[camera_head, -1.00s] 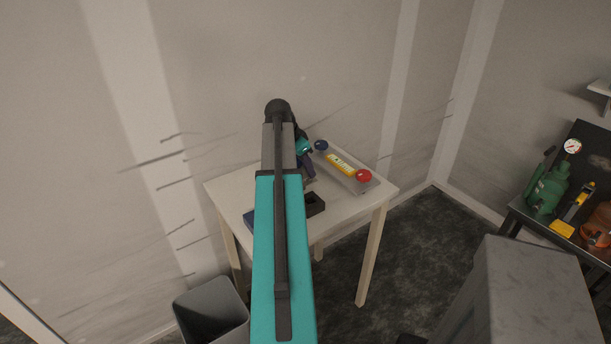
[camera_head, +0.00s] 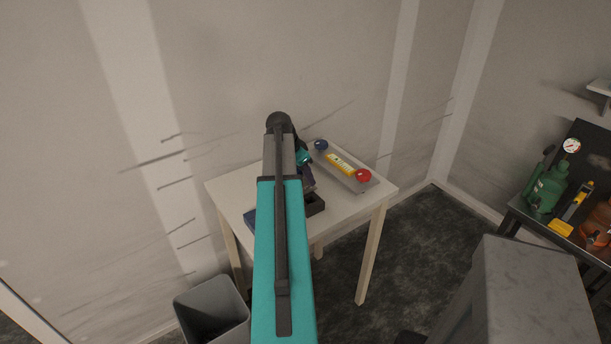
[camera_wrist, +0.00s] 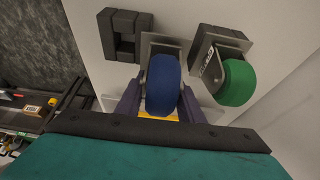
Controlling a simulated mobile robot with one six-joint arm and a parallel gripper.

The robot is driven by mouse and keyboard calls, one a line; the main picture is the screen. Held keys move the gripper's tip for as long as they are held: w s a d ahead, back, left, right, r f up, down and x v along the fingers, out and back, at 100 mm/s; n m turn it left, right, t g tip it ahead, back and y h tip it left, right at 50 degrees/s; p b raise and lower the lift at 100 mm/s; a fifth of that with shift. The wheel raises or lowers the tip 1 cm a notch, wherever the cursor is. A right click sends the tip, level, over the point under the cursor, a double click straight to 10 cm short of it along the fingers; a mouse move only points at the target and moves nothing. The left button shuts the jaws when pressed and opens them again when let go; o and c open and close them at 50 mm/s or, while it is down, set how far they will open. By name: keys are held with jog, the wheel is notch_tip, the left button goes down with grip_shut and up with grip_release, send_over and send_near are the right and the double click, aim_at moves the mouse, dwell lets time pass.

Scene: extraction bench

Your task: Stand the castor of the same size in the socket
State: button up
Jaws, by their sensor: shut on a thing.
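A blue-wheeled castor (camera_wrist: 162,85) with a grey metal plate is between the purple fingers of my gripper (camera_wrist: 160,103), which is shut on it in the wrist view. A dark square socket (camera_wrist: 110,38) with an opening is just beyond it, at the upper left. To the right, a green-wheeled castor (camera_wrist: 238,82) with a plate and a small label is at another dark block (camera_wrist: 200,45). In the head view, my gripper (camera_head: 307,178) is partly hidden by my arm, above a dark block (camera_head: 315,206) on the table. The held castor cannot be made out there.
A grey tray (camera_head: 350,184) on the white table (camera_head: 350,205) carries a blue, a yellow and a red item. A blue thing (camera_head: 249,218) shows left of my arm. A grey bin (camera_head: 211,310) stands in front; a bench with a green jack (camera_head: 548,188) is at right.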

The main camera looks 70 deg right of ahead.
jog(key=shift+f, duration=0.15)
jog(key=o, duration=1.3)
jog(key=shift+r, duration=0.25)
jog(key=shift+b+v, duration=1.2)
jog(key=shift+v, duration=4.75)
